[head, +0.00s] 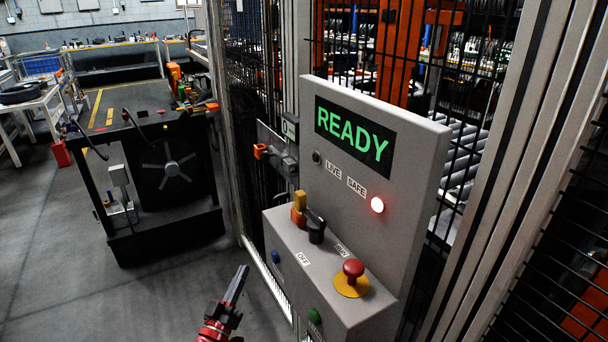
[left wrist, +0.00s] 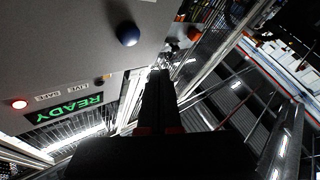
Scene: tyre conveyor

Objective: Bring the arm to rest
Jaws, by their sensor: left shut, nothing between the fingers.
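My left gripper (head: 238,284) is in the lower middle of the head view, left of the grey control box (head: 352,318). Its fingers are shut and point up, with nothing between them. In the left wrist view the dark closed fingers (left wrist: 158,85) fill the middle, and the box's blue button (left wrist: 128,34) is left of and above their tips. The gripper is apart from the box in the head view. My right gripper is in neither view.
A grey panel (head: 420,150) reads READY in green, with a lit lamp (head: 377,205) beside SAFE. The box carries a red mushroom button (head: 353,268), a black switch (head: 316,228) and a green button (head: 315,316). A black mesh fence stands behind. Open floor (head: 180,290) lies left.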

